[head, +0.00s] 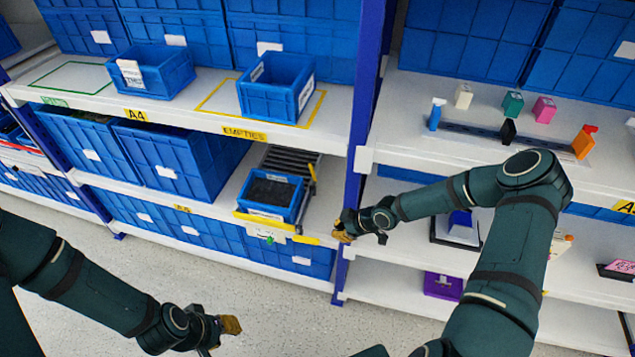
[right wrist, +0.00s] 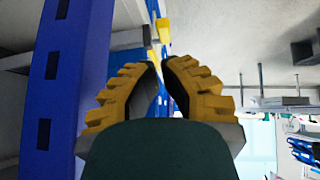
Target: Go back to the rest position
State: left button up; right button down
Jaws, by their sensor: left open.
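My left gripper (head: 229,325), with yellow fingertips, is low in the head view, over the pale floor and clear of the shelves. My right gripper (head: 345,232) is in front of the blue rack post near the middle of the head view. In the right wrist view its two ridged yellow fingers (right wrist: 160,75) lean toward each other with a narrow gap and nothing between them. A blue post (right wrist: 60,90) stands close on the left there; I cannot tell whether anything touches it. The task line names no other object.
My right arm reaches across the right-hand rack, in front of shelves with small coloured parts (head: 543,109) and a purple box (head: 443,286). The left rack holds blue bins (head: 277,88) and a bin with dark contents (head: 270,193).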

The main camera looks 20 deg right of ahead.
jog(key=s+a+r+m+g+y, duration=0.1)
jog(key=s+a+m, duration=0.25)
jog(key=a, duration=0.45)
jog(key=s+a+r+m+g, duration=0.1)
jog(key=s+a+m+g, duration=0.1)
jog(key=s+a, duration=0.4)
jog(key=s+a+r+m+g+h, duration=0.1)
jog(key=s+a+r+m+h, duration=0.1)
jog(key=s+m, duration=0.5)
jog(key=shift+s+a+r+h, duration=0.25)
jog(key=shift+s+a, duration=0.35)
jog(key=shift+s, duration=0.6)
jog(key=shift+f, duration=0.1)
